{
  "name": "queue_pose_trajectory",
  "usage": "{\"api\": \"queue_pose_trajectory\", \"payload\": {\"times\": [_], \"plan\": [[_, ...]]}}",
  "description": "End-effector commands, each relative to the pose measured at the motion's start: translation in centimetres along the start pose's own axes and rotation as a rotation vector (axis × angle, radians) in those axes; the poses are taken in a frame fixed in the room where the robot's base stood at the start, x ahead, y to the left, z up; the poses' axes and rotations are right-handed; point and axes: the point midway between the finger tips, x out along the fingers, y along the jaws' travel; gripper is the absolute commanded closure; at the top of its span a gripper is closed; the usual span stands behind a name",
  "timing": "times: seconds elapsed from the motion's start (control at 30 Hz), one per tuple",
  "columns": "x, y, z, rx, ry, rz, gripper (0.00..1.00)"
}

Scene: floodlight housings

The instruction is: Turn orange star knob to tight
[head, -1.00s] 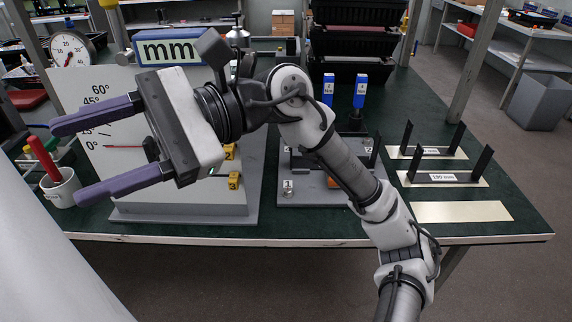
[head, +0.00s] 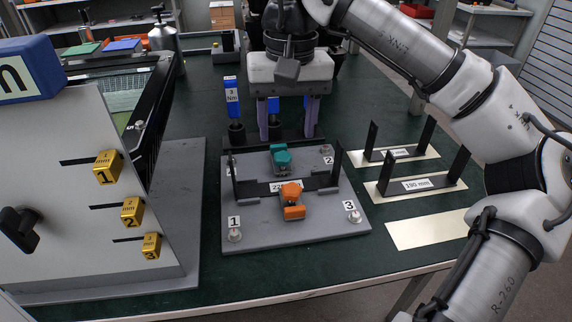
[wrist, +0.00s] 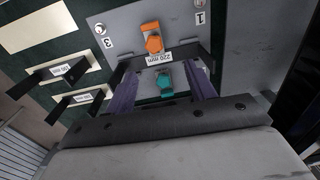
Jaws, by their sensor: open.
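The orange star knob (head: 291,200) sits on the grey plate (head: 262,234), in front of the black bracket with the 220 mm label. In the wrist view the orange knob (wrist: 152,38) is beyond the fingertips, near the top. A teal knob (head: 281,158) sits behind the bracket; in the wrist view it (wrist: 165,82) lies between the purple fingers. My gripper (head: 287,136) points down above the back of the plate, open and empty. In the wrist view its fingers (wrist: 162,75) are spread apart, and the orange knob is clear of them.
Blue-handled tools (head: 232,98) stand in holders behind the plate. Black brackets on pale strips (head: 430,180) are at right. A tilted panel with yellow numbered blocks (head: 107,167) stands at left. The dark green table is clear in front of the plate.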

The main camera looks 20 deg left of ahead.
Motion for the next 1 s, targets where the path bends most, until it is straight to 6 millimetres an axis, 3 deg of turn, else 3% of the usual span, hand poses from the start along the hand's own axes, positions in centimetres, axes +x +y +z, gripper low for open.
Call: {"api": "queue_pose_trajectory", "payload": {"times": [0.23,0.7,1.0], "plan": [[1.1,1.1,0.0,-0.002,-0.004,0.036,0.45],[10.5,1.3,0.1,-0.001,-0.004,0.03,0.45],[13.4,1.4,0.1,-0.001,-0.002,0.033,0.45]]}}
